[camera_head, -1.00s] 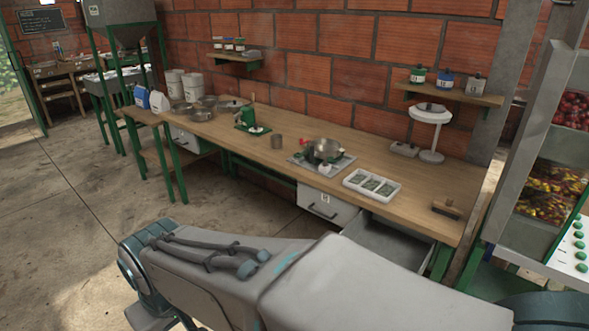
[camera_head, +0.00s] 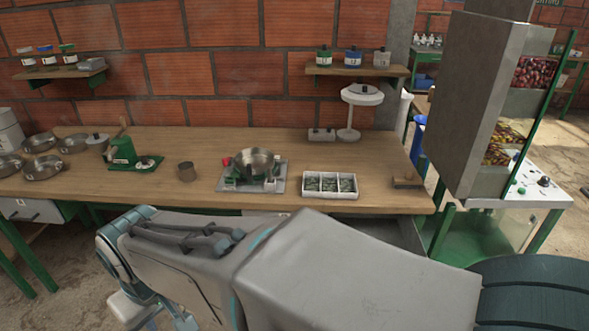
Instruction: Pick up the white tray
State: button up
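The white tray (camera_head: 330,194) sits on the wooden workbench (camera_head: 300,150), right of its middle and near the front edge. It is divided into three compartments, each holding dark green contents. My arm stretches across the lower part of the view, in front of the bench. My gripper does not show clearly, so its distance from the tray cannot be told.
Left of the tray is a scale with a metal bowl (camera_head: 255,161). A white stand (camera_head: 350,133) is behind, and a wooden block (camera_head: 407,182) lies right. A tall metal hopper (camera_head: 475,110) rises at the right.

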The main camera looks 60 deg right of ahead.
aim_at(315, 185)
jog(key=z, duration=0.85)
jog(key=i, duration=0.75)
jog(key=z, duration=0.95)
jog(key=i, duration=0.25)
jog(key=z, duration=0.2)
